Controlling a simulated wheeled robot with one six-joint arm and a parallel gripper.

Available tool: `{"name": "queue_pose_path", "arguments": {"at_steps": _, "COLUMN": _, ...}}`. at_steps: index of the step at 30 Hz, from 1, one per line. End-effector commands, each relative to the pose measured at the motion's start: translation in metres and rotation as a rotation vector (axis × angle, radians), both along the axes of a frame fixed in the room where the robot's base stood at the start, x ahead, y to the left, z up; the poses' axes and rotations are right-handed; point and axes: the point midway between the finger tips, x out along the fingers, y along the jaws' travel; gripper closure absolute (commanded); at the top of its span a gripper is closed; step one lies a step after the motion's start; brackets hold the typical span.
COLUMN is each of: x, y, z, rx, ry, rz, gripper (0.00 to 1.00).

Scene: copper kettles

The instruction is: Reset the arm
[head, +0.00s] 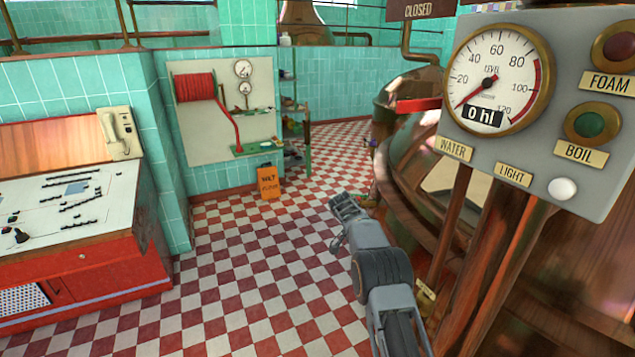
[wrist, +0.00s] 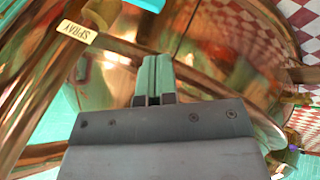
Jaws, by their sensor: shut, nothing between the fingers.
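My gripper (head: 343,206) is at the end of my grey arm, which reaches forward from the bottom right of the head view over the checkered floor. It is beside the copper kettle (head: 398,152) on the right, with no clear contact visible. In the wrist view my gripper (wrist: 155,62) has its greenish fingers together and holds nothing. The kettle's shiny copper side (wrist: 215,50) fills much of the wrist view behind the fingers.
A gauge panel (head: 540,105) reading 0 hl stands close at the right on copper pipes. A red control desk (head: 75,245) stands at the left. An orange sign (head: 268,184) stands on the floor by the tiled wall. The middle checkered floor (head: 260,265) is clear.

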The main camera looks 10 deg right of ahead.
Motion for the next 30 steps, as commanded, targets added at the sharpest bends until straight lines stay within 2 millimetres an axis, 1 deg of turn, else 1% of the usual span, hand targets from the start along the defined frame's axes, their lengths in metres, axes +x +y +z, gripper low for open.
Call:
{"name": "queue_pose_path", "arguments": {"at_steps": 2, "x": 0.004, "y": 0.002, "z": -0.003, "rx": 0.029, "ry": 0.01, "rz": 0.074, "gripper": 1.0}}
{"name": "queue_pose_path", "arguments": {"at_steps": 3, "x": 0.003, "y": 0.005, "z": -0.015, "rx": 0.059, "ry": 0.039, "rz": 0.128, "gripper": 1.0}}
{"name": "queue_pose_path", "arguments": {"at_steps": 5, "x": -0.008, "y": 0.01, "z": -0.039, "rx": 0.116, "ry": 0.108, "rz": 0.215, "gripper": 1.0}}
{"name": "queue_pose_path", "arguments": {"at_steps": 6, "x": -0.015, "y": 0.014, "z": -0.044, "rx": 0.151, "ry": 0.136, "rz": 0.269, "gripper": 1.0}}
{"name": "queue_pose_path", "arguments": {"at_steps": 8, "x": -0.026, "y": 0.02, "z": -0.044, "rx": 0.205, "ry": 0.163, "rz": 0.344, "gripper": 1.0}}
{"name": "queue_pose_path", "arguments": {"at_steps": 11, "x": -0.049, "y": 0.03, "z": -0.03, "rx": 0.288, "ry": 0.182, "rz": 0.467, "gripper": 1.0}}
{"name": "queue_pose_path", "arguments": {"at_steps": 14, "x": -0.079, "y": 0.042, "z": -0.007, "rx": 0.362, "ry": 0.173, "rz": 0.582, "gripper": 1.0}}
{"name": "queue_pose_path", "arguments": {"at_steps": 17, "x": -0.114, "y": 0.052, "z": 0.021, "rx": 0.419, "ry": 0.146, "rz": 0.686, "gripper": 1.0}}
{"name": "queue_pose_path", "arguments": {"at_steps": 18, "x": -0.129, "y": 0.056, "z": 0.031, "rx": 0.437, "ry": 0.128, "rz": 0.724, "gripper": 1.0}}
{"name": "queue_pose_path", "arguments": {"at_steps": 20, "x": -0.153, "y": 0.062, "z": 0.046, "rx": 0.459, "ry": 0.102, "rz": 0.775, "gripper": 1.0}}
{"name": "queue_pose_path", "arguments": {"at_steps": 21, "x": -0.169, "y": 0.065, "z": 0.055, "rx": 0.469, "ry": 0.081, "rz": 0.806, "gripper": 1.0}}
{"name": "queue_pose_path", "arguments": {"at_steps": 23, "x": -0.194, "y": 0.07, "z": 0.067, "rx": 0.48, "ry": 0.049, "rz": 0.849, "gripper": 1.0}}
{"name": "queue_pose_path", "arguments": {"at_steps": 24, "x": -0.211, "y": 0.073, "z": 0.074, "rx": 0.487, "ry": 0.026, "rz": 0.874, "gripper": 1.0}}
{"name": "queue_pose_path", "arguments": {"at_steps": 26, "x": -0.235, "y": 0.077, "z": 0.083, "rx": 0.49, "ry": -0.011, "rz": 0.905, "gripper": 1.0}}
{"name": "queue_pose_path", "arguments": {"at_steps": 27, "x": -0.251, "y": 0.079, "z": 0.088, "rx": 0.49, "ry": -0.035, "rz": 0.922, "gripper": 1.0}}
{"name": "queue_pose_path", "arguments": {"at_steps": 30, "x": -0.285, "y": 0.083, "z": 0.098, "rx": 0.485, "ry": -0.096, "rz": 0.949, "gripper": 1.0}}
